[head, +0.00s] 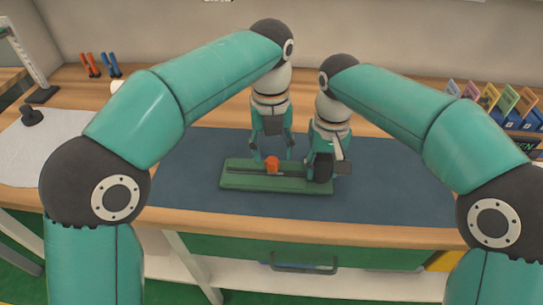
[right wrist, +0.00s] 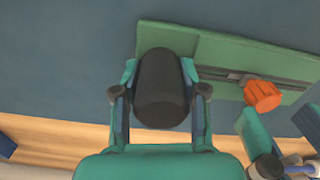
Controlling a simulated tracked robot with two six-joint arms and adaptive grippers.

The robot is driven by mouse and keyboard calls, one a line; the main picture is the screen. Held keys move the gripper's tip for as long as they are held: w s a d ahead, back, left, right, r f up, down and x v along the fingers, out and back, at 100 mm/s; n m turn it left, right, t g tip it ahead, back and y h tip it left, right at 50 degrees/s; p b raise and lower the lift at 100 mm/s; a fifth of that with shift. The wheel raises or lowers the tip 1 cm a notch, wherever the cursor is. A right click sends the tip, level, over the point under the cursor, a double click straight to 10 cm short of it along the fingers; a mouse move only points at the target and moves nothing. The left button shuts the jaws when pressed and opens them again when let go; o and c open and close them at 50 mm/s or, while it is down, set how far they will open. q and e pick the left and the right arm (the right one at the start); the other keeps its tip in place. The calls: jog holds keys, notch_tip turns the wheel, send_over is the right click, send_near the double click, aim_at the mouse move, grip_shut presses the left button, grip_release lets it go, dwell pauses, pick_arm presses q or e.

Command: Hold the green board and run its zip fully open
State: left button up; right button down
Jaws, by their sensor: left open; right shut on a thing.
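The green board (head: 240,183) lies on the dark blue mat, its zip running lengthwise as a dark strip. The orange zip pull (head: 271,164) stands near the middle of the strip, and it also shows in the right wrist view (right wrist: 262,95). My right gripper (head: 321,172) is shut on a black rounded grip (right wrist: 162,90) at the board's right end in the head view. My left gripper (head: 273,153) is open, with its fingers spread above and around the orange pull. I cannot tell whether they touch it.
The dark blue mat (head: 400,195) is clear around the board. A rack of coloured cards and blue bins (head: 512,118) stands at the back right. Orange and blue tools (head: 90,66) stand at the back left. A white sheet (head: 25,150) lies at the left.

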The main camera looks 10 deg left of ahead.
aim_at(272, 167)
pick_arm(q)
jog(key=shift+f, duration=1.3)
grip_shut()
jog(key=shift+d, duration=0.1)
